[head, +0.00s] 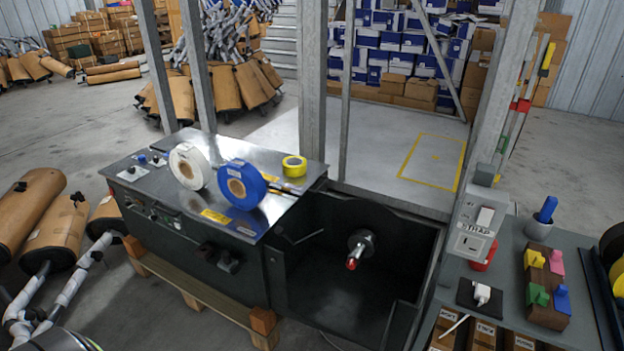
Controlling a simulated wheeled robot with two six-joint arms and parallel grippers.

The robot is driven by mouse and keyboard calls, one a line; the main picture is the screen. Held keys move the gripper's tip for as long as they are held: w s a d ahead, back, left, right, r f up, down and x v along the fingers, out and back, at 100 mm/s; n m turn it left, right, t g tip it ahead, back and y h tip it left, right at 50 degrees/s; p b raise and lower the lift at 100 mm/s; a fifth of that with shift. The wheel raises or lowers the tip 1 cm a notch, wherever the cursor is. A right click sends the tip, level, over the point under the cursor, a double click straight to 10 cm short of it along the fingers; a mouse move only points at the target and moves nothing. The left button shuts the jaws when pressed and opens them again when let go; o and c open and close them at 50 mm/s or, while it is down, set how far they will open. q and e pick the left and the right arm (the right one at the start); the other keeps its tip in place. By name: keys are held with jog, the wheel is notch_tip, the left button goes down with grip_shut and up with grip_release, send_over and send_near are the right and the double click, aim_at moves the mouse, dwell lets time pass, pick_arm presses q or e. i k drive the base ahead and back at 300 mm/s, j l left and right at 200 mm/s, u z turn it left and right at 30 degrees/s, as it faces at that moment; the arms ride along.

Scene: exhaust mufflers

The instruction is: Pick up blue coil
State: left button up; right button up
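The blue coil (254,182) stands upright on the metal top of a dark strapping machine (209,207), with its brown cardboard core facing forward. A white coil (182,158) stands upright just to its left. A yellow tape roll (294,165) lies flat on the machine top to its right and behind. Neither of my grippers shows in the head view.
An open dark bay with a red-tipped spindle (355,259) is right of the machine top. Grey metal posts (312,80) rise behind the machine. A side table (518,264) at right holds a brown block with coloured pieces (547,287). Mufflers (58,231) lie at left.

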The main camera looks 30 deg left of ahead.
aim_at(240, 182)
jog(key=i+j+z, duration=0.1)
jog(key=j+z, duration=0.5)
jog(key=k+j+z, duration=0.1)
jog(key=j+z, duration=0.25)
jog(key=j, duration=0.9)
